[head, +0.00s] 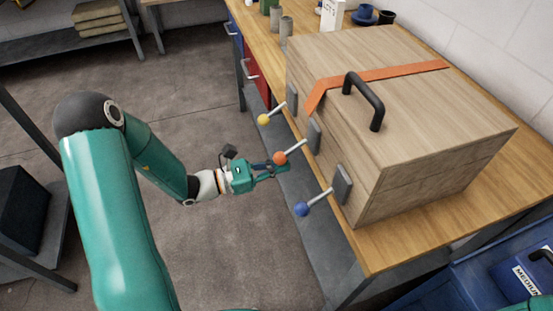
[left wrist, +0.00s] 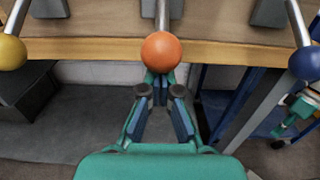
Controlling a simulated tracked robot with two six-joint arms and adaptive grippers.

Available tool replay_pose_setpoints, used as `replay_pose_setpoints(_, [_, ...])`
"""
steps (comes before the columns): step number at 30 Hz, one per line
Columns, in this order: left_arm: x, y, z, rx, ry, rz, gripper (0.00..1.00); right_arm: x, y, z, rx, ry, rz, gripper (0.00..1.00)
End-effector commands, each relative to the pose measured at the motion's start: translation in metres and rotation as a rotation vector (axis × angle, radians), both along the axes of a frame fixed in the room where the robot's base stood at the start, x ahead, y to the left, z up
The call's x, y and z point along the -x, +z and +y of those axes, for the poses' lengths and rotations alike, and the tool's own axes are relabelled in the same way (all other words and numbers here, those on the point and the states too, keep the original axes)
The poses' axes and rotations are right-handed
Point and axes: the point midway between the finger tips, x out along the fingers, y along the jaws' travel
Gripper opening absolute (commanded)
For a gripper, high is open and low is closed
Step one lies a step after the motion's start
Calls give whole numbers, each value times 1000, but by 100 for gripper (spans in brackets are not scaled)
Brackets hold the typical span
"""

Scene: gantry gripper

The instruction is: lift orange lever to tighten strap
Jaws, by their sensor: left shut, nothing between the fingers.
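The orange lever (head: 280,158) is a ball knob on a metal rod, fixed to a grey bracket on the front of the wooden crate (head: 440,150). It sticks out between a yellow lever (head: 263,119) and a blue lever (head: 302,209). An orange strap (head: 380,75) runs across the crate lid. My left gripper (head: 283,170) is shut and empty, with its fingertips just below the orange knob. In the left wrist view the knob (left wrist: 162,52) partly covers the fingertips (left wrist: 159,82); I cannot tell whether they touch. A teal part of my right gripper (left wrist: 303,112) shows at the right edge, its jaws unclear.
The crate stands on a wooden workbench (head: 375,255), with a black handle (head: 365,98) on its lid. Cups and a white box (head: 332,15) stand at the back. A blue bin (head: 480,280) is at the lower right. The floor in front is clear.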

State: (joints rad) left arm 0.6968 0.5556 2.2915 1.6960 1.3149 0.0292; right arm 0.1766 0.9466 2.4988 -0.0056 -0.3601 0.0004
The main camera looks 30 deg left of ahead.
Motion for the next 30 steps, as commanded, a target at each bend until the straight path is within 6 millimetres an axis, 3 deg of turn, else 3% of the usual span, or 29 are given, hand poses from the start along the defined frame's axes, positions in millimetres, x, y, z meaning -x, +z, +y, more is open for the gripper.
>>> replay_pose_setpoints(3, [0,14,0,2,-1,-6,0,0,10,0,0,0,0,0])
replay_pose_setpoints(23, [0,60,0,2,-2,-5,0,0,46,0,0,0,0,0])
replay_pose_setpoints(30, [5,50,5,3,1,-3,0,0,37,0,0,0,0,0])
